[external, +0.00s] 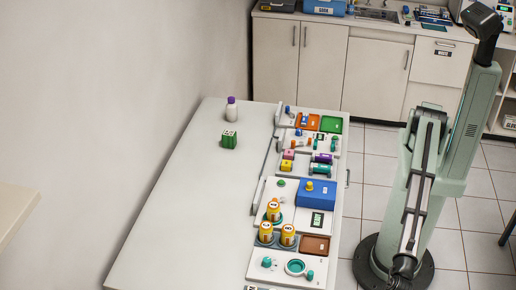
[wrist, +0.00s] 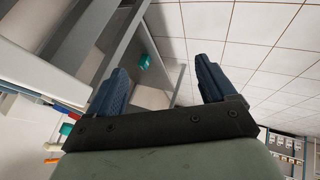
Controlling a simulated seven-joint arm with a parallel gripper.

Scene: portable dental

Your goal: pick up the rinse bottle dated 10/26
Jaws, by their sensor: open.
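Several yellow-orange bottles with white labelled tops stand in the tray on the long table in the external view: one at the back (external: 273,211), one at front left (external: 265,233) and one at front right (external: 287,235). A white bottle with a purple cap (external: 231,110) stands apart at the far left of the table. The dates are too small to read, so I cannot tell which bottle is marked 10/26. My gripper (wrist: 158,75) is open and empty in the wrist view, with dark blue fingers. It is away from the bottles, and no bottle shows between its fingers.
The table (external: 180,200) has a wide clear left side. A green box (external: 229,139) stands near the white bottle. A blue box (external: 316,194), a brown tray (external: 315,245) and small coloured items crowd the right side. Tiled floor (wrist: 260,40) fills much of the wrist view.

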